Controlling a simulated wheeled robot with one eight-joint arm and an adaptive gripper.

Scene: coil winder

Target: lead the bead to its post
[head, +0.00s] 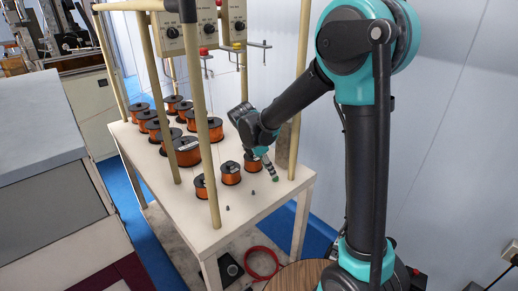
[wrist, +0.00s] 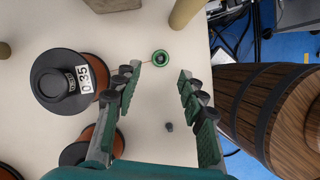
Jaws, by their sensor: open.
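A small green ring-shaped bead (wrist: 160,57) with a dark centre is on the pale table top in the wrist view. A thin orange wire runs from it toward the left finger. In the head view a small green spot, likely the bead (head: 275,179), shows at my fingertips. My gripper (wrist: 160,82) is open and empty, fingers either side of a gap, with the bead just past the tips. It points down at the table in the head view (head: 268,165). A short dark post (wrist: 169,127) stands between the fingers in the wrist view. Two small posts (head: 226,208) show near the front in the head view.
A copper spool marked 0.35 (wrist: 68,82) stands close left of my left finger. Several other spools (head: 182,151) fill the table (head: 190,215). Wooden uprights (head: 210,150) rise around it. A wooden barrel (wrist: 275,105) stands right of the table edge.

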